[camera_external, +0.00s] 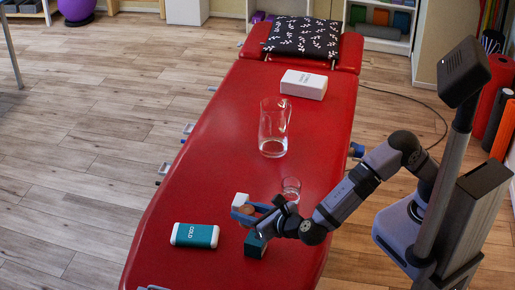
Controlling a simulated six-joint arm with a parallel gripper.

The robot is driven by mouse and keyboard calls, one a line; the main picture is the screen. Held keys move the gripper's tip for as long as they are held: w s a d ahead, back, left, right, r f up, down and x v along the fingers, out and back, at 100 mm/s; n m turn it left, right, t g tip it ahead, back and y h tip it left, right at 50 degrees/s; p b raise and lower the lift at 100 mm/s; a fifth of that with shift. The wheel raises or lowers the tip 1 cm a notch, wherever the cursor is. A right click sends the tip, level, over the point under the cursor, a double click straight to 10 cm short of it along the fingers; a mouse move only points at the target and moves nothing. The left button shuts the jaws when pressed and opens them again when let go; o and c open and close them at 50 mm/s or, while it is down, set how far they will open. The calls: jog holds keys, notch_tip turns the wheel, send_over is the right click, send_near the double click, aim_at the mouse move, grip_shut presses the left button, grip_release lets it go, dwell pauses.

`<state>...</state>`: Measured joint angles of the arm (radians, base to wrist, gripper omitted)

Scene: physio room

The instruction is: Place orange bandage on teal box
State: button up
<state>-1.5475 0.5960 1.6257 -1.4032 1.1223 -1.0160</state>
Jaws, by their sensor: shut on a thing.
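My gripper (248,212) is over the near part of the red treatment table, shut on the orange bandage (246,210), a small brownish-orange roll largely hidden by the fingers. The teal box (255,246), a small dark teal block, stands on the table just below and slightly right of the gripper. My wrist overlaps part of its top. The bandage appears above and a little left of the box; from this one view I cannot tell the exact gap between them.
A teal and white cold pack (194,235) lies left of the teal box. A small glass (291,188) stands near my forearm, and a large glass vessel (273,128) and a white box (304,84) are farther back.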

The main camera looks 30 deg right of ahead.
jog(key=shift+w+d+f+m+h, duration=0.2)
jog(key=shift+d+f+m+h, duration=0.3)
jog(key=shift+f, duration=1)
jog(key=shift+w+d+f+m+h, duration=0.2)
jog(key=shift+d+f, duration=0.45)
jog(key=shift+f, duration=0.9)
jog(key=shift+w+d+f+m+h, duration=0.2)
jog(key=shift+d+f+h, duration=0.3)
jog(key=shift+f, duration=1)
jog(key=shift+d+f, duration=0.1)
jog(key=shift+f, duration=0.05)
jog(key=o, duration=1)
jog(key=shift+s+r, duration=0.1)
jog(key=shift+r, duration=0.1)
jog(key=v, duration=1.1)
jog(key=shift+s+d+b, duration=0.15)
jog(key=shift+s+b, duration=0.15)
jog(key=shift+s, duration=0.15)
